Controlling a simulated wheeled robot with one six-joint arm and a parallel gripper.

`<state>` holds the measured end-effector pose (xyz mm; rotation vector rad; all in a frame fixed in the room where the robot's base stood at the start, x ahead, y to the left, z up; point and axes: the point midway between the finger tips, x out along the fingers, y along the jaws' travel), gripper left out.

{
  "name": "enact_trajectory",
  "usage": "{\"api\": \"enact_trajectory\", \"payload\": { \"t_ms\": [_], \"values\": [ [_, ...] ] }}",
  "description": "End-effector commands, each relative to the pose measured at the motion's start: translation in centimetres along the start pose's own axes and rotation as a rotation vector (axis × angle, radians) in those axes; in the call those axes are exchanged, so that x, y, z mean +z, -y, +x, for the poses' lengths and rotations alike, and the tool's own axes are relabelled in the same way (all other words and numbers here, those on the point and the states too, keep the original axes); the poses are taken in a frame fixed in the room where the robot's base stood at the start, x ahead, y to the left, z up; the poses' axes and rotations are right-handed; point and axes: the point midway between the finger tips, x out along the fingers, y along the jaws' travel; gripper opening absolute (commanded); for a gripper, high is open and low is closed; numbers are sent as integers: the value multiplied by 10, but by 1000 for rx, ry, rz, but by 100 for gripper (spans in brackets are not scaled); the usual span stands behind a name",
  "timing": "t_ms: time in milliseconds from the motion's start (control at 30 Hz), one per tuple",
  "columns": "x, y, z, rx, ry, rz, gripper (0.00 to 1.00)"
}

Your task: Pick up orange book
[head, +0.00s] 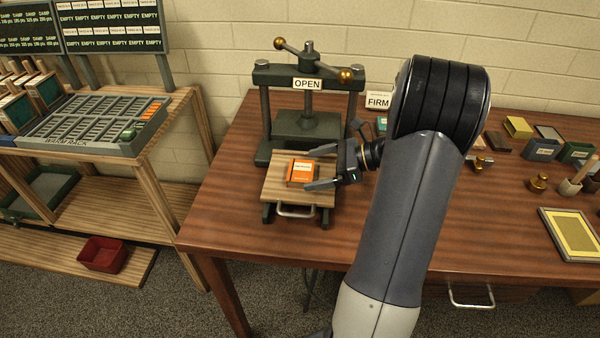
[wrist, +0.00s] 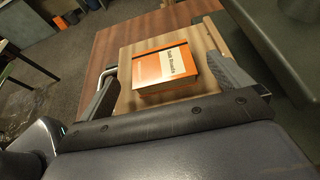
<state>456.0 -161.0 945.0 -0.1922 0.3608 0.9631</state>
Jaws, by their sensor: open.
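The orange book (head: 301,173) has a cream label and lies flat on the press's wooden board (head: 276,187). In the wrist view the book (wrist: 165,66) lies between my two fingers, with the board (wrist: 128,101) showing around it. My gripper (head: 321,168) is open, with one finger on the far side of the book and one on the near side. I see a gap between the fingers and the book in the wrist view, so I cannot see any contact.
The green press (head: 265,114) stands right behind the board, with an OPEN sign (head: 306,84). A metal handle (head: 296,215) sticks out at the board's front. A FIRM sign (head: 378,101) stands to the right. The table (head: 225,215) is clear to the left.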

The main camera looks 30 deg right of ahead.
Motion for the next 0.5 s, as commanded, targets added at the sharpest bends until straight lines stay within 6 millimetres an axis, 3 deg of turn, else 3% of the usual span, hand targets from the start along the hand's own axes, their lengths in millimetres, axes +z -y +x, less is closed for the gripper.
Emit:
{"api": "enact_trajectory", "payload": {
  "t_ms": [233,500],
  "values": [
    [2,1,37,2,0,1,98],
    [2,1,46,-3,-1,1,98]
  ]
}}
